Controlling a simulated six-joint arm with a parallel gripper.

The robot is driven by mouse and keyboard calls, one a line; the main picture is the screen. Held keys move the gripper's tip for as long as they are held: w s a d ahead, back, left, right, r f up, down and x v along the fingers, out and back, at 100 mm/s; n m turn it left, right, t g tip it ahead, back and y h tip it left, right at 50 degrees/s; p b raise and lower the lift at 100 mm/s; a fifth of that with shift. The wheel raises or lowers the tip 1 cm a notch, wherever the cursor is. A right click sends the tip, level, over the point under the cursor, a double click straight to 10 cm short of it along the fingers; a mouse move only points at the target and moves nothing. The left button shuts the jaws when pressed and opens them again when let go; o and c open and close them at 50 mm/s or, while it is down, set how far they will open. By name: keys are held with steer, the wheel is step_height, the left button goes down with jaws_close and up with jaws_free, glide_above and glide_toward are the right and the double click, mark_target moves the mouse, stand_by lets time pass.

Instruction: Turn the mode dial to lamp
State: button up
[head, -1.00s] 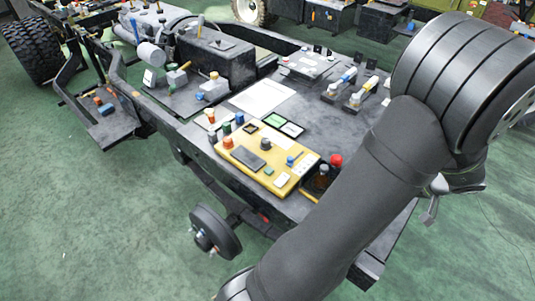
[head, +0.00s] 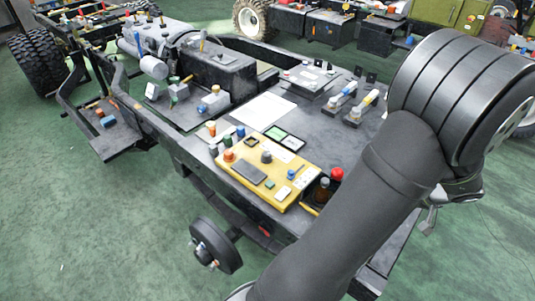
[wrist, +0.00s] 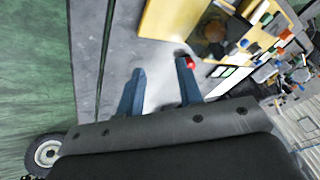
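A yellow control panel (head: 248,180) lies on the dark chassis deck, left of my arm in the head view. A dark round knob (head: 266,157) stands on it and looks like the mode dial; its lettering and pointer are too small to read. In the wrist view part of the yellow panel (wrist: 168,20) shows at the top, beyond my fingertips. My gripper (wrist: 159,77) shows two blue fingers, apart and empty, over grey deck. The right fingertip appears close to a red knob (wrist: 189,63); contact cannot be told. My arm hides the gripper in the head view.
The red knob (head: 337,174) and a brown bottle-like part (head: 322,189) stand at the panel's right end. An orange button (head: 229,156) and small coloured cylinders are at its left. A white sheet (head: 263,109) lies behind. Green floor (head: 100,230) is open in front.

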steer(key=o, duration=0.4)
steer(key=w+a, duration=0.2)
steer(key=w, duration=0.2)
steer(key=w+a+m+g, duration=0.1)
steer(key=w+a, duration=0.1)
steer(key=w, duration=0.2)
steer(key=w+a+r+g, duration=0.1)
steer(key=w+a, duration=0.1)
steer(key=w, duration=0.2)
steer(key=shift+w+a+y, duration=0.1)
steer(key=shift+w+y, duration=0.2)
steer(key=shift+y, duration=0.1)
step_height(320, 180, up, 4)
steer(key=m+g+h, duration=0.3)
steer(key=m, duration=0.3)
glide_above(267, 154)
steer(key=f, duration=1.7)
steer(key=shift+w+a, duration=0.1)
steer(key=shift+w, duration=0.1)
steer(key=c, duration=1)
